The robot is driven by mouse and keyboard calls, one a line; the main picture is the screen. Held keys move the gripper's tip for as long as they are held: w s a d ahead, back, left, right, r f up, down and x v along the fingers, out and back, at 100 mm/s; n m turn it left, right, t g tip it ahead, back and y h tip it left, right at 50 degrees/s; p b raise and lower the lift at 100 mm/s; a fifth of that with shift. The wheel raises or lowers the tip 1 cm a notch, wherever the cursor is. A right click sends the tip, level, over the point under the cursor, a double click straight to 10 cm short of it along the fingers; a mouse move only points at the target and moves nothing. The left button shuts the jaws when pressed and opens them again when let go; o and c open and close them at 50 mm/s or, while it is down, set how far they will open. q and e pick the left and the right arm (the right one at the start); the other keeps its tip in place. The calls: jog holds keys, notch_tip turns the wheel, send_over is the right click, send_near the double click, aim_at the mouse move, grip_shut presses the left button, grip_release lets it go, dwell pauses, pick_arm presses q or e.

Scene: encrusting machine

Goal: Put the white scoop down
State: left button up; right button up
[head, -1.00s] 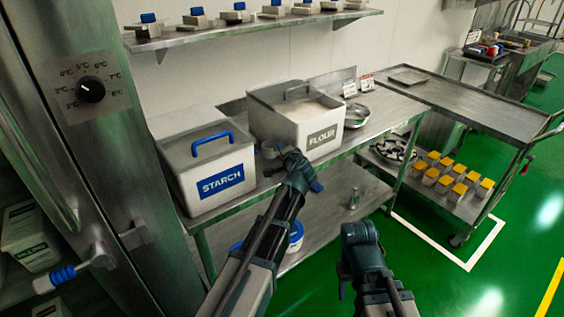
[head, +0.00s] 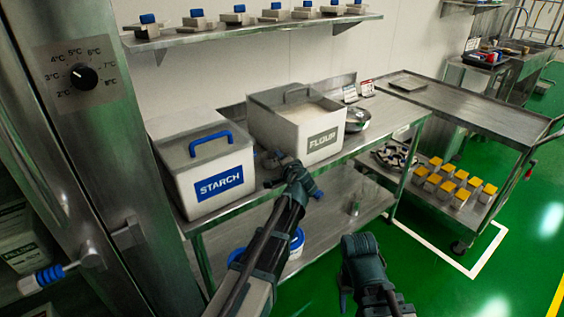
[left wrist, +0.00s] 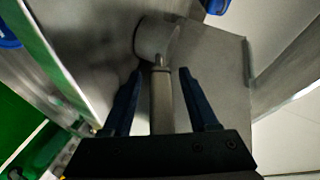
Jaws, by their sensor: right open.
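The scoop (left wrist: 154,40) shows in the left wrist view as a pale, rounded bowl with a straight grey handle (left wrist: 162,98). It lies on the steel table in front of the starch and flour bins; in the head view it is small and partly hidden by my left gripper. My left gripper (left wrist: 160,102) is open, its dark fingers on either side of the handle with a gap on each side. In the head view my left gripper (head: 298,178) is at the table's front edge. My right gripper (head: 350,278) is open and empty over the floor in front of the table.
The starch bin (head: 200,165) with a blue handle and the flour bin (head: 300,130) stand behind the gripper. A metal bowl (head: 357,118) is right of the flour. A cart (head: 460,105) stands at the right. A lower shelf (head: 345,195) runs under the table.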

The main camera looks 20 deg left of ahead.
pick_arm(q)
jog(key=shift+r, duration=0.15)
jog(key=p+v, duration=0.4)
jog(key=v, duration=0.8)
jog(key=s+d+f+n+g+h, duration=0.1)
jog(key=s+d+f+g+h, duration=0.1)
jog(key=s, duration=0.6)
jog(key=s+d+f+n+g+h, duration=0.1)
jog(key=s+d+f+g+h, duration=0.1)
jog(key=s+d+f+g, duration=0.3)
jog(key=s+d+f+n+g+h, duration=0.2)
jog(key=s+d+f+g, duration=0.2)
jog(key=s+f, duration=0.4)
jog(key=s+g, duration=0.1)
jog(key=s, duration=0.4)
jog(key=shift+s+g, duration=0.25)
jog(key=shift+g, duration=0.15)
